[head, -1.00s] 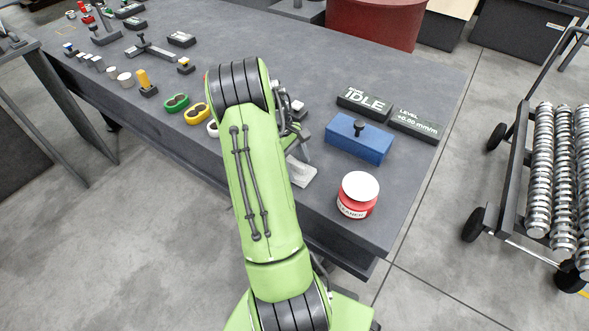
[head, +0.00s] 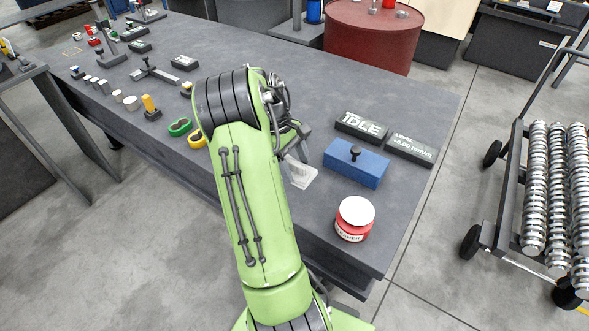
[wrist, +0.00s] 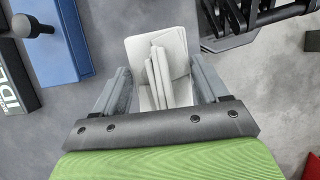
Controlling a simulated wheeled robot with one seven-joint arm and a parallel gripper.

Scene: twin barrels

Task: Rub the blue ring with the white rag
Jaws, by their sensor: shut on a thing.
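The white rag (wrist: 140,50) is bunched up between the fingers of my gripper (wrist: 160,84) in the wrist view. My gripper is shut on it, and a flat part of the rag spreads out beyond the fingers. In the head view the rag (head: 302,178) shows pale beside my arm, near the table's front edge. A green ring (head: 180,127) and a yellow ring (head: 196,139) lie to the left of my arm. I see no blue ring in either view; my arm hides part of the table.
A blue block with a black knob (head: 356,165) and a red jar with a white lid (head: 354,219) stand right of the rag. Dark display boxes (head: 362,127) lie behind the block. Small parts line the table's left side. A roller cart (head: 520,200) stands to the right.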

